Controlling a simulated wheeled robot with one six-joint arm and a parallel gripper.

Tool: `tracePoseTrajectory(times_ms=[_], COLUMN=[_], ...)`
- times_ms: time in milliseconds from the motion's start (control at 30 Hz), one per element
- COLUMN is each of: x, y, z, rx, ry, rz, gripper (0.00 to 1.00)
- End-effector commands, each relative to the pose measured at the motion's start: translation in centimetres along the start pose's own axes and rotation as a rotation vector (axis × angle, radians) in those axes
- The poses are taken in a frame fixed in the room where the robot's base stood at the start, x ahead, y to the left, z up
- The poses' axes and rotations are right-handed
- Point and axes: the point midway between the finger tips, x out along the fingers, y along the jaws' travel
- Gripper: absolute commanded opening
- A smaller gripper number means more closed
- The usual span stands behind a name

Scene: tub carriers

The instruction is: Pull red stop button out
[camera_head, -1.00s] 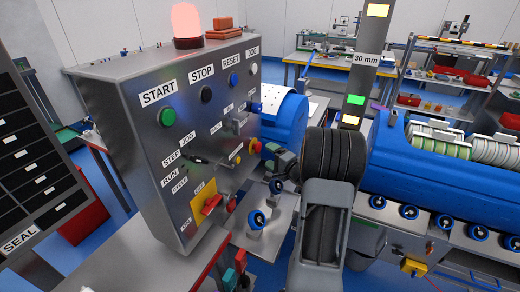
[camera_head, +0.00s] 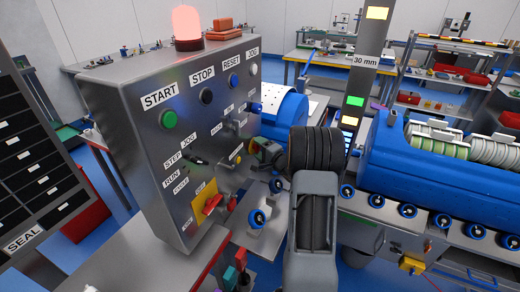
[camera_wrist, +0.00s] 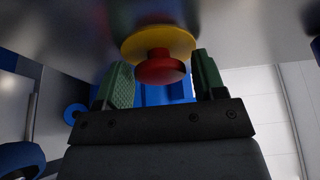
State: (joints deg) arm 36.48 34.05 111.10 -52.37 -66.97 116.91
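The red stop button (camera_wrist: 158,70), a round red knob on a yellow collar (camera_wrist: 158,42), sits between my gripper's two green fingers in the wrist view. My gripper (camera_wrist: 160,62) is open, with a finger on each side of the knob. The gap looks narrower on the left; I cannot tell whether that finger touches. In the head view my gripper (camera_head: 262,152) is up against the face of the grey control panel (camera_head: 150,150) and hides most or all of the button.
The panel carries a green START button (camera_head: 168,119), a black STOP button (camera_head: 206,96) and a red switch on a yellow plate (camera_head: 211,203). A lit red lamp (camera_head: 187,24) stands on top. A blue machine (camera_head: 420,165) with rollers lies to the right of my arm.

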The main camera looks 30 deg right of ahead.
Motion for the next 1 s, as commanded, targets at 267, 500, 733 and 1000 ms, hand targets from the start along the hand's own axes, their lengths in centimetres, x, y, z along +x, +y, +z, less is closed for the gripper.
tracePoseTrajectory(times_ms=[267, 500, 733, 1000], x=[0.0, 0.0, -0.7, -1.8], y=[0.0, 0.0, -0.1, 0.0], z=[0.0, 0.0, -0.4, -0.8], rx=[0.0, 0.0, 0.0, 0.0], ry=[0.0, 0.0, 0.003, 0.002], rz=[0.0, 0.0, 0.001, 0.001], gripper=[0.37, 0.14, 0.07, 0.07])
